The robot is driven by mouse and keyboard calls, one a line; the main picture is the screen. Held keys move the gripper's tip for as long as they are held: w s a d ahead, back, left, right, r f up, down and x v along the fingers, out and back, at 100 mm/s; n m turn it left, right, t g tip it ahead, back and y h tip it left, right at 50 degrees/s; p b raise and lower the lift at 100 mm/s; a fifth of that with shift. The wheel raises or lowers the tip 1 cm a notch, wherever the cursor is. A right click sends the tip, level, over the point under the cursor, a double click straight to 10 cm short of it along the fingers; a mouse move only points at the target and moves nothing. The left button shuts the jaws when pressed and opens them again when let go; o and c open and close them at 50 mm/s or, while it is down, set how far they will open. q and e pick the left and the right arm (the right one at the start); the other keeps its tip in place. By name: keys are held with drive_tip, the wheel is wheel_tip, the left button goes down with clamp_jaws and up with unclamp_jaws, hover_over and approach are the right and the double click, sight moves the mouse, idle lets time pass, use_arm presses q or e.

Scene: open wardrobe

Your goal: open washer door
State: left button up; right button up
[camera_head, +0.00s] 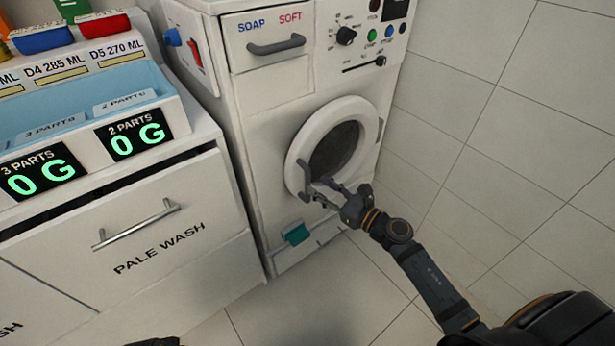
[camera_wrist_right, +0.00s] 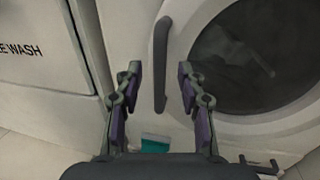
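The white washer (camera_head: 262,140) stands against the tiled wall. Its round door (camera_head: 298,150) has a white rim and dark glass and looks closed. A dark upright bar handle (camera_head: 308,178) is at the door's left edge; it also shows in the right wrist view (camera_wrist_right: 161,65). My right gripper (camera_head: 325,187) is in front of the door's lower left part. In the right wrist view my gripper (camera_wrist_right: 160,76) is open, with one finger on each side of the handle's line. Contact with the handle cannot be told. My left gripper is not clearly in view.
A white cabinet (camera_head: 200,235) marked PALE WASH stands left of the washer, its drawer with a metal handle (camera_head: 136,224). A soap drawer handle (camera_head: 276,45) is above the door. A teal tab (camera_head: 297,234) is below it. The floor in front is clear.

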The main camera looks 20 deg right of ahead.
sight(308, 198)
use_arm(q)
drive_tip(key=shift+w+a+f, duration=0.1)
drive_tip(key=shift+a+f, duration=0.05)
drive_tip(key=shift+f, duration=0.5)
drive_tip(key=shift+w+a+f, duration=0.1)
drive_tip(key=shift+f, duration=0.5)
use_arm(e)
drive_tip(key=x, duration=0.5)
drive_tip(key=shift+w+a, duration=0.1)
drive_tip(key=shift+w, duration=0.05)
drive_tip(key=shift+c, duration=0.4)
clamp_jaws()
